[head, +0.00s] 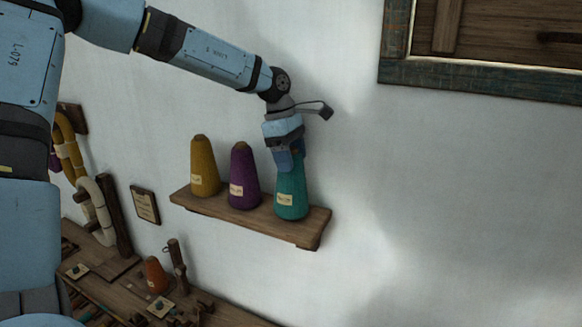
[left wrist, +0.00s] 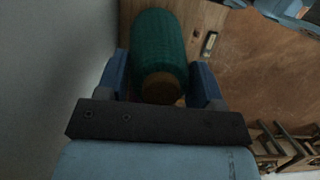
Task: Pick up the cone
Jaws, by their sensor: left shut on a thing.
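Three yarn cones stand on a wooden wall shelf (head: 250,219): a yellow cone (head: 204,168), a purple cone (head: 243,178) and a teal cone (head: 291,196) at the right end. My left gripper (head: 289,165) reaches down from above and is shut on the upper part of the teal cone. In the left wrist view the teal cone (left wrist: 159,50) lies between the two blue fingers (left wrist: 160,85), its brown tip toward the palm. In the head view the cone's top is hidden by the gripper, and its base appears at the shelf surface. My right gripper is not in view.
A wooden window or door frame (head: 480,80) is at the upper right. Below left are a workbench (head: 215,309), a small orange cone (head: 155,275), a wall plaque (head: 145,204) and hanging yarn hanks (head: 95,208). The wall right of the shelf is bare.

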